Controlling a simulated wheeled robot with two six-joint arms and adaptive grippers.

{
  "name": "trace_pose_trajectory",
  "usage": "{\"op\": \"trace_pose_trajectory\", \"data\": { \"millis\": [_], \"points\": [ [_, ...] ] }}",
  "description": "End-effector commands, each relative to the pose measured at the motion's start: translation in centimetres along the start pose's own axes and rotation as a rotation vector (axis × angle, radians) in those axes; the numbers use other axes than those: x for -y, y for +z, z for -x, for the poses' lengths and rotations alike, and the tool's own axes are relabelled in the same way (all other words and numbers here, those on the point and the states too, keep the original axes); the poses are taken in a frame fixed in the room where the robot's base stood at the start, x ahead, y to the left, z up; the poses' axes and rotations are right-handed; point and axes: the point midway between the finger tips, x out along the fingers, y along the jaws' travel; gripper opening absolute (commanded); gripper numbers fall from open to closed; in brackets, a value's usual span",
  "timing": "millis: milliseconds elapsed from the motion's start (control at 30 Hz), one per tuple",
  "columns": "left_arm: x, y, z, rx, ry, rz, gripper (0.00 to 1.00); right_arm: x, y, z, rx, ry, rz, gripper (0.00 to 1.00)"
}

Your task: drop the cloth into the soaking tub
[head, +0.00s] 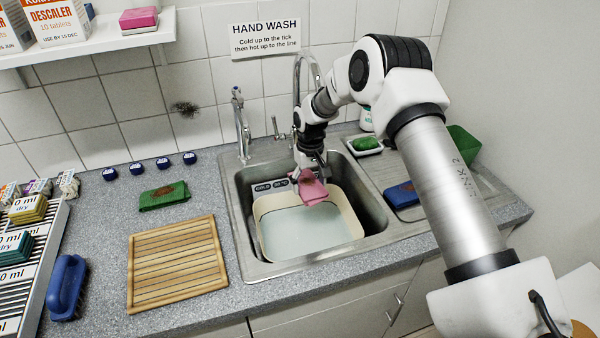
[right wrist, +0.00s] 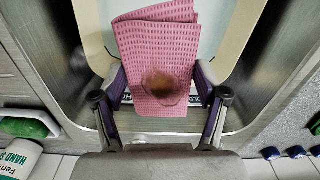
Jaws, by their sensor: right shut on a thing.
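A pink cloth (head: 312,189) with a waffle weave hangs from my right gripper (head: 308,172), over the back part of the soaking tub. In the right wrist view the cloth (right wrist: 160,60) is folded, with a brown stain, and sits between the two fingers of the gripper (right wrist: 162,88). The soaking tub (head: 352,212) is cream-coloured, holds pale water and stands in the steel sink. The tub's rim (right wrist: 92,30) also shows in the wrist view, below the cloth. My left gripper is not in view.
A tap (head: 241,122) stands behind the sink (head: 240,225). A green soap in a dish (head: 366,145) and a blue sponge (head: 402,195) lie to the right. A wooden board (head: 178,262) and a stained green cloth (head: 164,196) lie to the left.

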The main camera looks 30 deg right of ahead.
Motion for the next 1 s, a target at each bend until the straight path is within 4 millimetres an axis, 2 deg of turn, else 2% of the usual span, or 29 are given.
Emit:
{"op": "trace_pose_trajectory", "data": {
  "millis": [433,767,800,867,1000],
  "points": [
    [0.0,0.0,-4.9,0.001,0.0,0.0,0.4,0.0,0.0,-5.6,0.001,0.0,0.001,0.57],
    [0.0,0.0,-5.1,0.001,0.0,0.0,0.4,0.0,0.0,-5.9,0.0,-0.001,0.001,0.57],
    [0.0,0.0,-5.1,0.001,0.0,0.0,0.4,0.0,0.0,-5.9,0.0,-0.001,0.001,0.8],
    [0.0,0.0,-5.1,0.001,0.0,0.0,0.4,0.0,0.0,-5.9,0.0,-0.001,0.001,1.0],
    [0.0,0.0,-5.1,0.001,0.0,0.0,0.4,0.0,0.0,-5.9,0.0,-0.001,0.001,1.0]
  ]
}}
